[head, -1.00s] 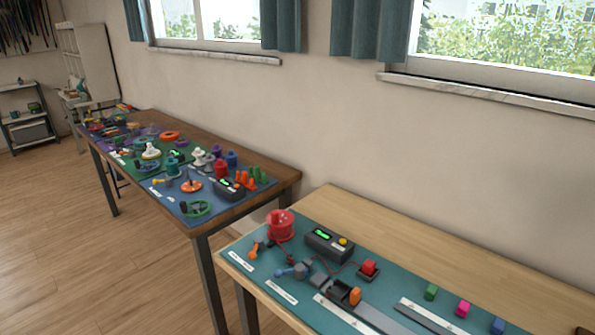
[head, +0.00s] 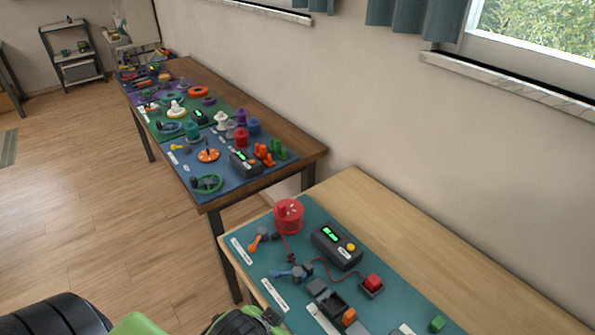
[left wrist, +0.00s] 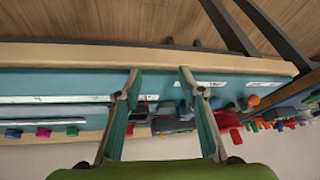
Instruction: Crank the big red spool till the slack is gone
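The big red spool (head: 289,216) stands upright at the far left end of the teal mat on the light wood table in the head view. An orange-handled crank (head: 258,240) lies beside it on its left. A thin red cord (head: 322,262) bends loosely along the mat to a red block (head: 373,283) in a dark holder. My left gripper (left wrist: 159,73) is open and empty in the left wrist view, its fingers wide apart above the mat. In the head view, only black and green parts of my arm show at the bottom left. My right gripper is not in view.
A dark box with a green display (head: 337,247) stands right of the spool. A blue-handled part (head: 290,273) and grey blocks lie in front. A green cube (head: 437,323) is farther right. A second table (head: 315,158) crowded with spools stands behind, across a gap.

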